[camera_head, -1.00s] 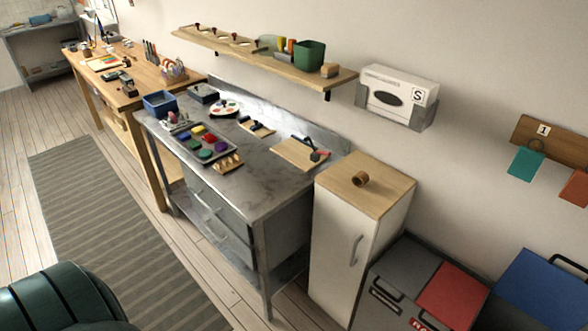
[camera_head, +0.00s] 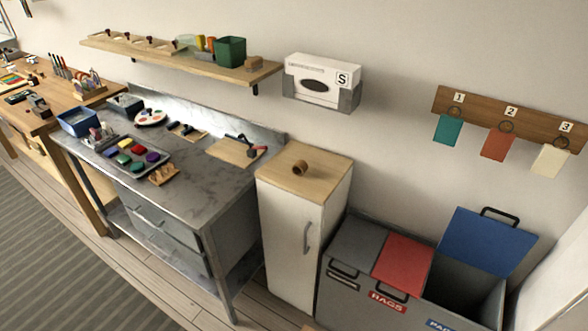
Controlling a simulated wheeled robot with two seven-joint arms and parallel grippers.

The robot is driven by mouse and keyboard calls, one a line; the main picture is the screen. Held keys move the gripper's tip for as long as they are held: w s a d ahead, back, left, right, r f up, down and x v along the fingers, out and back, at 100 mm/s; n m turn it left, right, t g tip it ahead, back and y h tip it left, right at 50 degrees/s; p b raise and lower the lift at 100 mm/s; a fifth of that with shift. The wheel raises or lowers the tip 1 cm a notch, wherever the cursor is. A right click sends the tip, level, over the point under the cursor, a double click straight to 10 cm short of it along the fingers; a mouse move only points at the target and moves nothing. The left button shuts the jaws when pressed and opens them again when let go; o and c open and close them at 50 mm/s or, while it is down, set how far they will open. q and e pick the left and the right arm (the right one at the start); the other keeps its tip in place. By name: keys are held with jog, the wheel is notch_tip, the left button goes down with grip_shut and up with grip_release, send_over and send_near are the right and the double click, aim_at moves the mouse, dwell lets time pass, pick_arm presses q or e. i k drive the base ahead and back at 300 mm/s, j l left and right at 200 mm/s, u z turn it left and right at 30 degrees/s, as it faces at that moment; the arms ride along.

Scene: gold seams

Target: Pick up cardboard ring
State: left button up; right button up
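A small brown cardboard ring (camera_head: 300,167) lies on its side on the wooden top of a narrow white cabinet (camera_head: 318,180). Its open end faces the viewer's side. Nothing else stands on that cabinet top. Neither of my grippers shows in the head view.
A grey metal workbench (camera_head: 190,192) with a paint tray (camera_head: 127,167) and a wooden board (camera_head: 232,153) stands left of the cabinet. Bins stand to its right, and the blue lid (camera_head: 485,240) is raised. A wall shelf (camera_head: 180,62) hangs above. Floor shows at lower left.

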aim_at(300, 167)
jog(key=i+l+u, duration=0.2)
jog(key=i+l, duration=0.15)
jog(key=l, duration=0.3)
jog(key=i+l+u, duration=0.1)
jog(key=l, duration=0.25)
jog(key=i+l+u, duration=0.1)
jog(key=l, duration=0.25)
jog(key=i+l+u, duration=0.1)
jog(key=i+l, duration=0.15)
jog(key=l, duration=0.15)
